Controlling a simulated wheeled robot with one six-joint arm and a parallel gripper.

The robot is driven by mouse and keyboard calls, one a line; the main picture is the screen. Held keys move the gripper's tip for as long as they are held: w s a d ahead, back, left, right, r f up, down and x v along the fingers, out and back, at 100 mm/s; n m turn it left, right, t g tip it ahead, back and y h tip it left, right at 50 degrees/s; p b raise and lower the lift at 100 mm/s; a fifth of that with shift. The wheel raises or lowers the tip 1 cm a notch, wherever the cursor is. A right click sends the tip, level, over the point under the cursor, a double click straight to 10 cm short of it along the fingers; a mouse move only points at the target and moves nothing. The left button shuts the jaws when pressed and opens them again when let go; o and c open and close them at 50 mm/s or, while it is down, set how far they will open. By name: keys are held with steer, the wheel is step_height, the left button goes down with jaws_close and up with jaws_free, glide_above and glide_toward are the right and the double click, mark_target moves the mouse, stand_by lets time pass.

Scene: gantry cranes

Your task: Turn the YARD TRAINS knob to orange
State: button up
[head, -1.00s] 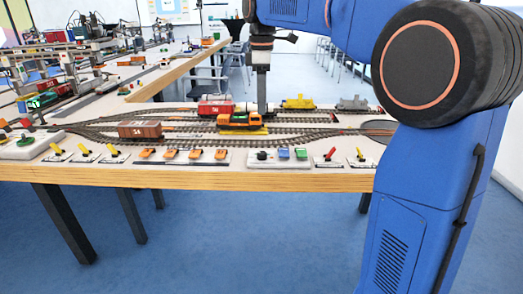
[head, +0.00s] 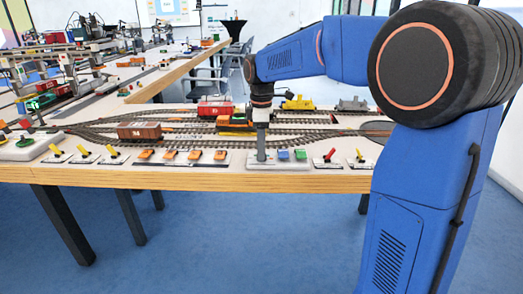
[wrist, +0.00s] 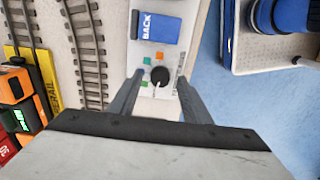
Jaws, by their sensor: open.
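The knob (wrist: 159,76) is round and black with a pale pointer line. It sits on a white control panel (wrist: 171,60), with small green and orange squares beside it. In the wrist view the pointer runs toward the bottom of the picture; which mark it meets is hard to tell. My gripper (wrist: 159,84) is open, with one finger on each side of the knob; whether they touch it cannot be told. In the head view my gripper (head: 262,157) points straight down over the panel's left end and hides the knob. The lettering by the knob is too small to read.
On the same panel are a blue BACK button (wrist: 158,28) and a green button (head: 300,154). Red (head: 329,155) and yellow (head: 359,156) levers stand to the right, orange switches (head: 194,155) to the left. An orange locomotive (head: 235,121) stands on the tracks behind.

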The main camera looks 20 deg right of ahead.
steer(key=shift+f, duration=0.45)
steer(key=c, duration=1)
steer(key=shift+c, duration=0.2)
